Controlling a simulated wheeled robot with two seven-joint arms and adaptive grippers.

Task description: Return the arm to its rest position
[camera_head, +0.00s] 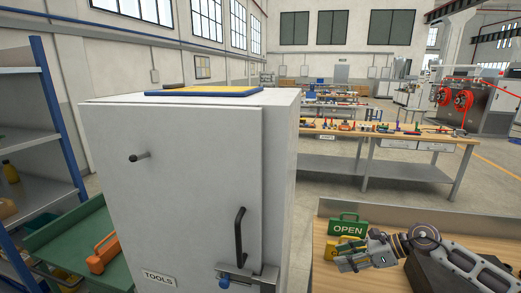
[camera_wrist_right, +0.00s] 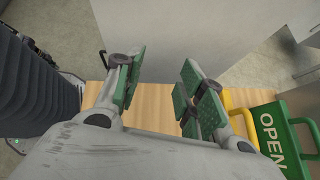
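My right gripper (camera_head: 352,258) is over the wooden bench at the lower right of the head view, pointing left toward the cabinet. In the right wrist view the gripper (camera_wrist_right: 160,86) has its two green-padded fingers spread apart, with nothing between them. The right arm comes in from the lower right of the head view. My left arm and gripper are not in view.
A grey cabinet (camera_head: 180,190) marked TOOLS, its door closed, stands left of the bench (camera_head: 408,215). A green OPEN sign (camera_head: 348,226) and a yellow item (camera_wrist_right: 243,97) are close to the right gripper. A green tray (camera_head: 65,245) holds an orange item (camera_head: 103,253) beside blue shelving (camera_head: 60,115).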

